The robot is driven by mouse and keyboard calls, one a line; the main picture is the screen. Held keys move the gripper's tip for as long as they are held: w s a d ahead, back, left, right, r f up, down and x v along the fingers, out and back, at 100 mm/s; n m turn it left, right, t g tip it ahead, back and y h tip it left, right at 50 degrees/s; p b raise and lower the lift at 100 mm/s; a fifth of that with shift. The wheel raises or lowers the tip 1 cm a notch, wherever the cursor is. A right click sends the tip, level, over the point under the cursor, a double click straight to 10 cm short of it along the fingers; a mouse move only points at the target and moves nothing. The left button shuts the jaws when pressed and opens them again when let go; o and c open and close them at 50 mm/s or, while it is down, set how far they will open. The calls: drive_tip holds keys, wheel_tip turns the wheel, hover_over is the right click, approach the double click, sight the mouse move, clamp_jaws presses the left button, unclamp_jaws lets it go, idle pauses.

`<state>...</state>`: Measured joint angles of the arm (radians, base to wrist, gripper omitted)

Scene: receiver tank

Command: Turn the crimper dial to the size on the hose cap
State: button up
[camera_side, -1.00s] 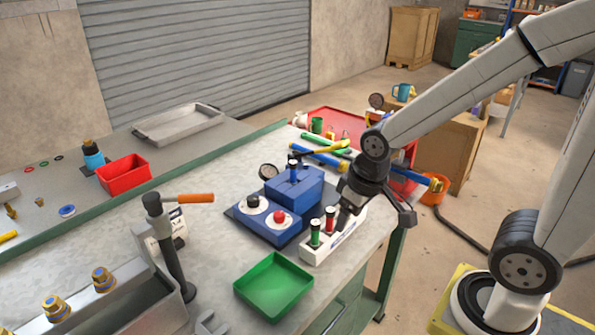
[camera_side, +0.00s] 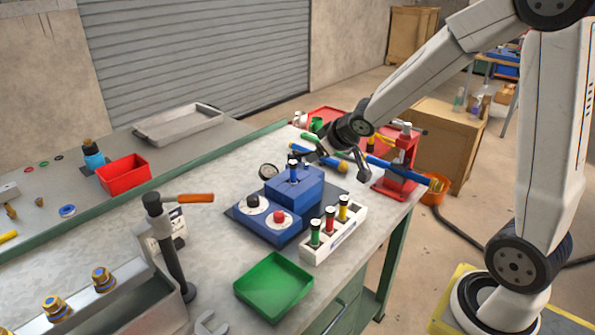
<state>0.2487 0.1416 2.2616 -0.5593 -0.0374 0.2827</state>
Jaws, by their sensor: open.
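A blue unit (camera_side: 294,188), which looks like the crimper, stands on the workbench with a dark-topped blue peg in its top. On its low front base are a white round dial with a black knob (camera_side: 252,202) and a red knob or button (camera_side: 279,217). Size marks are too small to read. My gripper (camera_side: 340,163) is open above the hoses, behind and right of the blue unit. Its fingers partly hide the hose there.
A white rack (camera_side: 335,238) holds green, red and yellow dark-topped pegs. A green tray (camera_side: 273,287) lies in front. A black post with an orange handle (camera_side: 195,198) rises at left.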

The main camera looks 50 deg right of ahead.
drive_tip(key=w+d+n+t+y, duration=0.1)
drive_tip(key=w+d+t, duration=0.2)
drive_tip(key=w+d, duration=0.15)
drive_tip(key=n+y, duration=0.3)
drive_tip(key=y, duration=0.4)
hover_over(294, 181)
drive_tip(key=s+d, duration=0.4)
drive_tip(key=s, duration=0.2)
wheel_tip(294, 181, down, 12)
drive_tip(key=r, duration=0.1)
drive_tip(key=shift+t+h, duration=0.3)
drive_tip(key=shift+x, duration=4.15)
drive_tip(key=shift+s+a, duration=0.15)
drive_tip(key=shift+s, duration=0.05)
clamp_jaws()
